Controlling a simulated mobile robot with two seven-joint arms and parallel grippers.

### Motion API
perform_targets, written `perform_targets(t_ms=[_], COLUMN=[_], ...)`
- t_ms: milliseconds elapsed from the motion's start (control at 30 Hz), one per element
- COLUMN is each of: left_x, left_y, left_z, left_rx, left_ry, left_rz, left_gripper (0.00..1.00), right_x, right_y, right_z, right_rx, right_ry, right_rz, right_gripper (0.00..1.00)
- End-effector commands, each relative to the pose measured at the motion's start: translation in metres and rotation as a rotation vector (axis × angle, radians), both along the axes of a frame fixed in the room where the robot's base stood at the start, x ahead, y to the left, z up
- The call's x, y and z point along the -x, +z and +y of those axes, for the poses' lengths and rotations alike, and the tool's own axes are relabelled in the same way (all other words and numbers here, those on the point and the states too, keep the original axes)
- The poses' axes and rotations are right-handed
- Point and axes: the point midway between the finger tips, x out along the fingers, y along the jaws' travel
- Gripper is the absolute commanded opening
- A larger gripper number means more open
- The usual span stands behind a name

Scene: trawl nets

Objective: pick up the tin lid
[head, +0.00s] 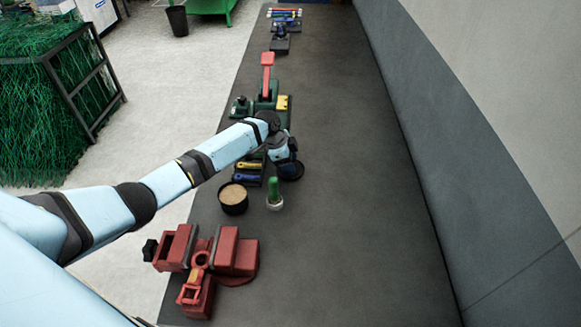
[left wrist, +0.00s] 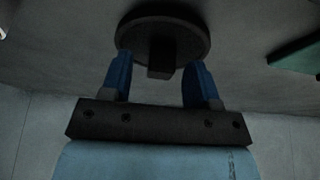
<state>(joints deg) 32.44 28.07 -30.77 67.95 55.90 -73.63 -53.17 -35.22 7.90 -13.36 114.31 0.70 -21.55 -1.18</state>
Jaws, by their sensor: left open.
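The tin lid (left wrist: 185,37) is a dark round disc with a block-like knob at its middle, seen in the left wrist view. In the head view the dark lid (head: 293,172) shows on the bench, partly hidden by my left gripper (head: 285,163). In the left wrist view the two blue fingers of my left gripper (left wrist: 161,82) are open, with the knob between them and a gap on each side. The fingertips reach near the lid's rim; I cannot tell whether they touch it. My right gripper is not in view.
A black round tin (head: 233,208) with tan contents and a green-handled brush (head: 273,190) stand close by on the dark bench (head: 350,220). A red vise (head: 230,255) is at the front, a green machine with a red lever (head: 267,75) behind. The bench's right side is clear.

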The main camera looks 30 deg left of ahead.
Motion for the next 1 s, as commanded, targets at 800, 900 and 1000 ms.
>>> perform_targets(t_ms=[800, 900, 1000], left_x=[-0.001, -0.001, -0.001], left_y=[0.013, 0.028, 0.051], left_z=[0.001, 0.001, 0.001], left_rx=[0.000, -0.001, 0.000], left_ry=[0.000, -0.001, -0.001], left_rz=[-0.002, -0.004, -0.005], left_gripper=[0.02, 0.02, 0.02], right_x=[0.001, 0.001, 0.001], right_y=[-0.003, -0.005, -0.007], right_z=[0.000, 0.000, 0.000], right_rx=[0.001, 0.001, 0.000], right_ry=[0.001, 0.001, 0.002], right_rz=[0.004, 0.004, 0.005], right_gripper=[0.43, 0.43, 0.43])
